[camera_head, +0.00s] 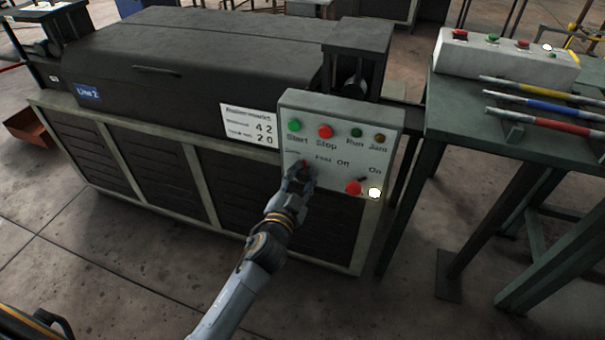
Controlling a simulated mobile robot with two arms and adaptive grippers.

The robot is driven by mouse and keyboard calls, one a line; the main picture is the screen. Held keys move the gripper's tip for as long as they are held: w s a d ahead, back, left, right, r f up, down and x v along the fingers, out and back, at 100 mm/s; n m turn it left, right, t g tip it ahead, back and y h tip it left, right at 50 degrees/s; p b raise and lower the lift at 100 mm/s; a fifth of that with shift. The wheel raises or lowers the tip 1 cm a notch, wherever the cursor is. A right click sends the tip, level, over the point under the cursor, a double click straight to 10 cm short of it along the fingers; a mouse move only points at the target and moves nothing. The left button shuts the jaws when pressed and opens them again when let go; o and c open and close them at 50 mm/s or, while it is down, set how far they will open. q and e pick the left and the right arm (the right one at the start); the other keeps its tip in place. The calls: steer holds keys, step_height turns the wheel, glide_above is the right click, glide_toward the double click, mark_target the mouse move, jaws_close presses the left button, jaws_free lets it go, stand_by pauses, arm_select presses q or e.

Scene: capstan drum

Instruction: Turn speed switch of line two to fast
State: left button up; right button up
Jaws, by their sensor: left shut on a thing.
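The line two machine (190,60) is a long dark cabinet with a blue "Line 2" label. Its light grey control panel (340,120) is at the right end of the front. The panel has a green Start button (294,125), a red Stop button (325,131), and Run and Jam lamps. Below them are a speed switch marked "Fast" on its right side and an Off/On switch (362,181). My left gripper (303,171) is at the speed switch, shut on its knob. The gripper mostly hides the knob, so its exact angle cannot be told. My right gripper is not in view.
A white notice (249,126) is left of the panel. A red button (353,188) and a lit white lamp (375,193) are at the panel's lower right. A green table (460,110) at right holds a button box (500,58) and coloured rods. The floor in front is clear.

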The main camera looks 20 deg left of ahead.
arm_select(q)
steer(key=m, duration=0.4)
steer(key=shift+m+p, duration=0.3)
steer(key=shift+p, duration=0.05)
steer(key=m, duration=0.5)
steer(key=shift+p, duration=0.3)
steer(key=shift+m, duration=0.8)
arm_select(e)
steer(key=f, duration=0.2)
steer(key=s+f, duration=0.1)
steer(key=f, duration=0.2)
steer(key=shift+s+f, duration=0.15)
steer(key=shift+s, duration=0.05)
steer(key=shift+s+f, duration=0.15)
arm_select(q)
steer(key=o, duration=1.2)
steer(key=shift+c, duration=0.2)
steer(key=shift+s, duration=0.15)
